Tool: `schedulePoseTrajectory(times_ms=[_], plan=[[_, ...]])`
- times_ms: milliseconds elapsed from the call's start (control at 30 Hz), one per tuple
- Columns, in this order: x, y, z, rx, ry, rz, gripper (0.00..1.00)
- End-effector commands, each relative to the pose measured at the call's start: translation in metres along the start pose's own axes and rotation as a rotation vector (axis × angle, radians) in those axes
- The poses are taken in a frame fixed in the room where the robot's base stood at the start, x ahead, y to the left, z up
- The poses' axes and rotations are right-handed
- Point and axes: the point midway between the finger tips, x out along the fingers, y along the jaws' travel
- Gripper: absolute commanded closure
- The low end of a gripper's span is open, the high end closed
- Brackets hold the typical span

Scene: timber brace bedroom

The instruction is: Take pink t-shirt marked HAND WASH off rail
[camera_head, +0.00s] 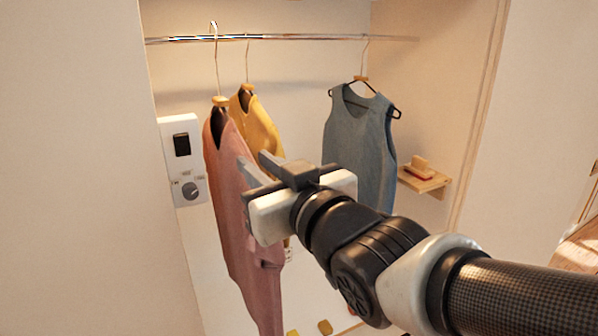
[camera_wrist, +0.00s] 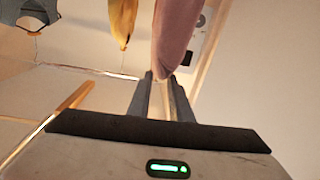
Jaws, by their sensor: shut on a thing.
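The pink t-shirt (camera_head: 240,215) hangs from a wire hanger at the left of the closet in the head view. The top of its hook (camera_head: 213,27) shows above the line of the rail (camera_head: 300,37); I cannot tell whether it still touches the rail. My gripper (camera_head: 254,165) is shut on the pink t-shirt at its right side, below the shoulder. In the wrist view, the pink cloth (camera_wrist: 173,40) runs down to my fingertips (camera_wrist: 160,78). No HAND WASH marking is readable.
A yellow garment (camera_head: 262,125) hangs close behind the pink one. A grey-blue top (camera_head: 362,140) hangs farther right. A white wall panel with a dial (camera_head: 190,190) is on the left, and a small wooden shelf (camera_head: 425,183) on the right.

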Motion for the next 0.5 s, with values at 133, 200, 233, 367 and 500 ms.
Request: schedulePoseTrajectory(times_ms=[133, 200, 233, 367, 500], plan=[[-0.012, -0.002, 0.0, -0.002, 0.007, -0.002, 1.0], [-0.018, -0.002, 0.001, -0.001, 0.007, -0.001, 1.0], [-0.02, -0.002, 0.001, 0.0, 0.007, -0.001, 1.0], [-0.031, -0.003, 0.001, -0.001, 0.007, 0.0, 1.0], [-0.042, -0.004, 0.0, -0.001, 0.006, -0.001, 1.0]])
